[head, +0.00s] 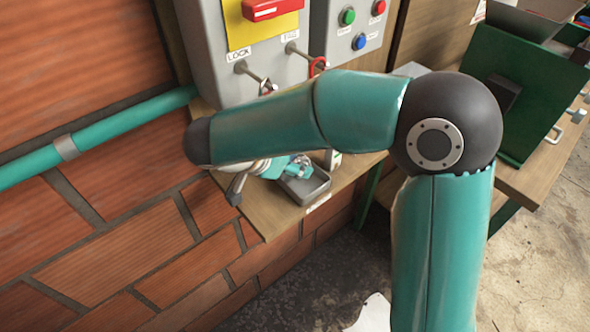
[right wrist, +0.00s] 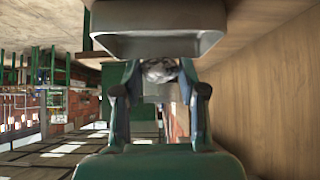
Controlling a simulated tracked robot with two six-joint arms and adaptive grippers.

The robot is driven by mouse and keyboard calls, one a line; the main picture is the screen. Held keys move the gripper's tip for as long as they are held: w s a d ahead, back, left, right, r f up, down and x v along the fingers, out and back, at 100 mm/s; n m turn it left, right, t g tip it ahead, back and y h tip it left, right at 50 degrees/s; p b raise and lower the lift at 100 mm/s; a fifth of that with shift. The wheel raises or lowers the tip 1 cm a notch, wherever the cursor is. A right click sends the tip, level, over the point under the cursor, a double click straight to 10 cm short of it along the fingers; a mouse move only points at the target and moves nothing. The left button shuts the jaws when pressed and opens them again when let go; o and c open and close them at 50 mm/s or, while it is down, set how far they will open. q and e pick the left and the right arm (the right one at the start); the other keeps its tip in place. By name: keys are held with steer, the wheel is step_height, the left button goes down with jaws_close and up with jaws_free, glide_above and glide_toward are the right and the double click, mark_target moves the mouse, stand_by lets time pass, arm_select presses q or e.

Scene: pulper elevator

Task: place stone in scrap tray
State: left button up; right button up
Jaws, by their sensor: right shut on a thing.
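The stone (right wrist: 159,71) is a small grey, rough lump between the fingertips of my right gripper (right wrist: 160,78) in the right wrist view. The fingers are closed on it. The scrap tray (head: 316,187) is a small dark grey tray with a raised rim on the wooden shelf in the head view. Its pale grey wall also shows at the top of the right wrist view (right wrist: 158,44), close beyond the stone. In the head view my right gripper (head: 296,168) is at the tray's left back side, partly hidden by my forearm. I cannot tell whether the stone touches the tray. My left gripper is not in view.
The wooden shelf (head: 262,213) is narrow and runs along the brick wall (head: 130,235). Grey control boxes (head: 205,50) with lock hooks and buttons stand behind it. A green machine (head: 535,95) stands on the bench at the right. A teal pipe (head: 115,130) crosses the wall.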

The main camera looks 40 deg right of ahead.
mark_target(294, 184)
step_height(294, 184, down, 3)
steer(key=shift+r+p, duration=0.1)
steer(key=shift+p, duration=0.45)
steer(key=shift+f, duration=0.25)
steer(key=shift+f, duration=0.1)
steer(key=shift+f, duration=0.1)
steer(key=o, duration=1.3)
steer(key=b+v, duration=0.2)
steer(key=v, duration=1)
